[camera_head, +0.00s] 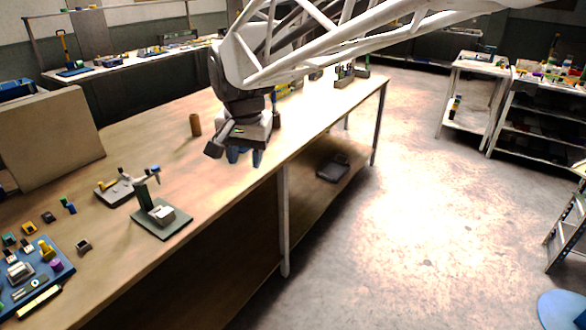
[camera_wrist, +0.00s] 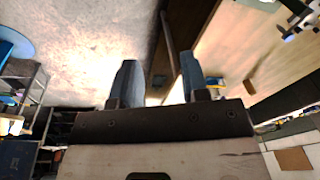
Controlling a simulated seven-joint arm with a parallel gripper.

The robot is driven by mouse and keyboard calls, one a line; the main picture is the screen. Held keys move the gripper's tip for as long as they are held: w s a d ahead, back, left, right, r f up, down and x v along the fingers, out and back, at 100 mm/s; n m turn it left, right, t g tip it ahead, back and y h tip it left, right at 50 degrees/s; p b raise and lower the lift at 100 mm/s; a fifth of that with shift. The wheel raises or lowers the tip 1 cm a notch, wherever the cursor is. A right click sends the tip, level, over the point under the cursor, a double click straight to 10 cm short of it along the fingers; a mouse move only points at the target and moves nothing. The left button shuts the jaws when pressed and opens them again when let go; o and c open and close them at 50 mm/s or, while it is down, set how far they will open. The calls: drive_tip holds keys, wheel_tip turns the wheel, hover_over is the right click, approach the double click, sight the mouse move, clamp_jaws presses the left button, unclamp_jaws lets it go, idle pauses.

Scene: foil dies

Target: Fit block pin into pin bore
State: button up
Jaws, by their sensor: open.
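My gripper (camera_head: 245,161) hangs over the front edge of the wooden bench (camera_head: 130,250), its two blue fingers apart with nothing between them. It also shows in the wrist view (camera_wrist: 160,72), with the bench edge and floor beyond. A small press-like device on a green plate (camera_head: 172,233), with a post and a pale block, stands on the bench left of and nearer than my gripper. A blue tray (camera_head: 55,276) at the lower left holds several small parts. I cannot tell which part is the block pin, and the pin bore is not discernible at this size.
A grey-based device (camera_head: 112,192) stands behind the green plate. A brown cylinder (camera_head: 195,125) stands on the bench left of my gripper and shows in the wrist view (camera_wrist: 249,87). A tan panel (camera_head: 50,140) stands at the left. The bench between cylinder and green plate is clear.

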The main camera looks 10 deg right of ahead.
drive_tip(key=s+d+f+n, duration=0.2)
drive_tip(key=s+d+f, duration=0.1)
drive_tip(key=s+d, duration=0.5)
drive_tip(key=s+d+f+n, duration=0.2)
drive_tip(key=s+d+f, duration=0.2)
drive_tip(key=s+d, duration=0.4)
drive_tip(key=s, duration=0.6)
drive_tip(key=shift+f+t+h, duration=0.15)
drive_tip(key=shift+t+h, duration=0.15)
drive_tip(key=shift+t, duration=0.1)
